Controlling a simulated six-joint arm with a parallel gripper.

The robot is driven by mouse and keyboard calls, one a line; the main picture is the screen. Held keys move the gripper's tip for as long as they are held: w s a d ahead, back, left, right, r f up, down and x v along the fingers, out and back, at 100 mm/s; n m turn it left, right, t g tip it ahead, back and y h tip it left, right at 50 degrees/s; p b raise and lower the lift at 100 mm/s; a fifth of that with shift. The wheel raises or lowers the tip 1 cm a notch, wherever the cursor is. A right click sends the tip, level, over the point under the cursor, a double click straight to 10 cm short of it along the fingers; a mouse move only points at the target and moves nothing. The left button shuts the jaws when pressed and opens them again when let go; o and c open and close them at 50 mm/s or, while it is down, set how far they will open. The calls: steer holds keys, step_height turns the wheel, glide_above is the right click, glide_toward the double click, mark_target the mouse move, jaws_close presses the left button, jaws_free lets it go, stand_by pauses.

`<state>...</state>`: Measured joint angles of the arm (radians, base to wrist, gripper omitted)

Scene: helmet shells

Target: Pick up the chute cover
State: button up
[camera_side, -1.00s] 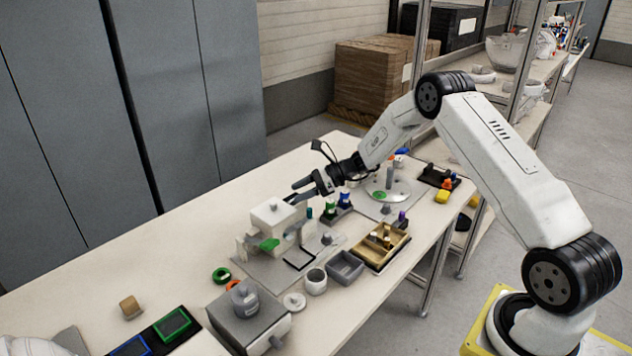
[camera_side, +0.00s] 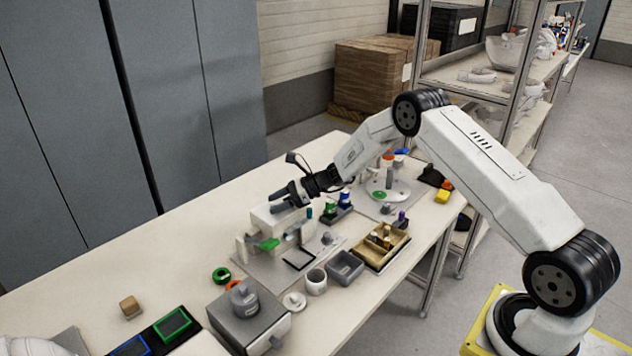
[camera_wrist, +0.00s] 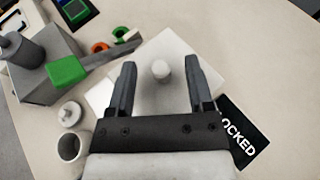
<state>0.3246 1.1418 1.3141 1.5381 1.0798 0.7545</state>
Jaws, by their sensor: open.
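The chute cover appears to be the white block-like lid with a small round knob on top. In the wrist view the white cover (camera_wrist: 178,45) lies below my gripper (camera_wrist: 159,63), its knob between the two open fingers. Neither finger visibly touches the knob. In the side view the white cover (camera_side: 262,218) sits on the fixture, its top and knob mostly hidden by my gripper (camera_side: 284,200). My gripper is open and empty. The exact height gap cannot be told.
A lever with a green handle (camera_wrist: 67,71) stands beside the cover; the green handle (camera_side: 269,244) also shows in the side view. A black plate reading "OCKED" (camera_wrist: 238,138) is at right. A grey bin (camera_side: 345,267) and a white cup (camera_side: 316,282) stand in front.

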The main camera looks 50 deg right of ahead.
steer(key=shift+w+a, duration=0.15)
steer(key=shift+c, duration=0.2)
jaws_close()
stand_by(0.5)
steer(key=shift+r, duration=0.45)
step_height(320, 180, up, 3)
steer(key=shift+f, duration=0.2)
steer(key=s+r, duration=0.9)
steer(key=s, duration=0.5)
steer(key=shift+a+r, duration=0.2)
steer(key=shift+a, duration=0.15)
